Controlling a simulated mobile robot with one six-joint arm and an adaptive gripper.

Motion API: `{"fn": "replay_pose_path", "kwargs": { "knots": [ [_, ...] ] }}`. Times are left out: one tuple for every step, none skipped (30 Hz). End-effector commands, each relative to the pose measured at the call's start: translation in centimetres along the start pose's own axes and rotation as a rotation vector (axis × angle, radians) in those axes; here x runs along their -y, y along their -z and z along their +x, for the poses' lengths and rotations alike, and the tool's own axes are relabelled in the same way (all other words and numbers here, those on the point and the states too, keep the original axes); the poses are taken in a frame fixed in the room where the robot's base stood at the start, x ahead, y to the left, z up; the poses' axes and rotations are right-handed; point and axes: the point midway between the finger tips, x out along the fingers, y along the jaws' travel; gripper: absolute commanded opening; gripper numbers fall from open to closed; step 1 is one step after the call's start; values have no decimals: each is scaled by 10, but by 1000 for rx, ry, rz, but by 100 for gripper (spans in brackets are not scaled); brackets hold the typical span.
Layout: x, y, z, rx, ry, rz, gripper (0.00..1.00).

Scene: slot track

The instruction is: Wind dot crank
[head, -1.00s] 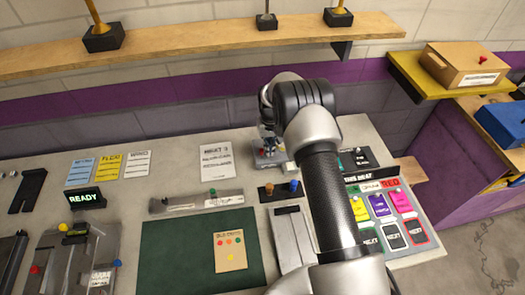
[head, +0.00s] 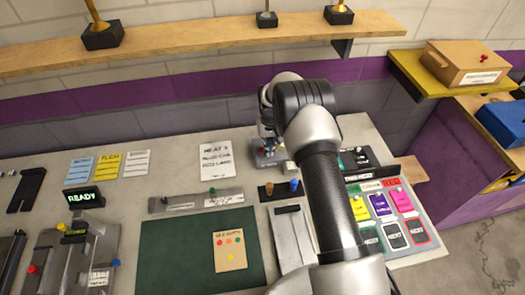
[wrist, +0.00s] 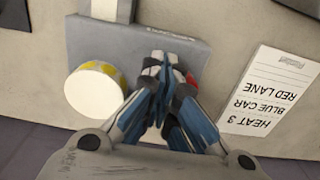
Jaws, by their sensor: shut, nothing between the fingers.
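A grey device (wrist: 85,42) stands on the bench at the back, and it also shows in the head view (head: 262,160). In the wrist view, a round white drum (wrist: 94,92) with a yellow-patterned rim sits on its left side. A small red part (wrist: 191,79) shows just right of my fingers. My gripper (wrist: 160,64) is shut and empty, with its blue-and-grey fingers over the middle of the device. The fingers hide part of it, and I cannot tell whether they touch it or where the crank handle is.
A card reading "HEAT 3, BLUE CAR, RED LANE" (wrist: 265,98) lies beside the device. In the head view, a green mat (head: 178,240), a READY display (head: 84,197) and a panel of coloured cards (head: 395,215) share the bench. A wooden shelf (head: 190,48) runs above.

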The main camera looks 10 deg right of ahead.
Motion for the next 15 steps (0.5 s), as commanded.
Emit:
{"fn": "replay_pose_path", "kwargs": {
  "knots": [
    [0, 0, 3, 0, 0, 0, 0],
    [0, 0, 4, 0, 0, 0, 0],
    [0, 0, 5, 0, 0, 0, 0],
    [0, 0, 6, 0, 0, 0, 0],
    [0, 0, 6, 1, 0, 0, 0],
    [0, -1, 7, 1, 0, 0, 0],
    [0, -1, 7, 1, 0, 0, 0],
    [0, -1, 7, 2, 0, 0, 0],
    [0, -1, 7, 2, 0, 0, 0],
    [0, -1, 7, 3, -1, 0, 0],
    [0, -2, 8, 3, -1, 0, 0],
    [0, -2, 8, 4, -1, 0, 0],
    [0, -2, 8, 4, -1, 0, 0],
    [0, -2, 8, 5, -1, 0, 0],
    [0, -2, 9, 5, -1, 0, 0]
  ]
}}
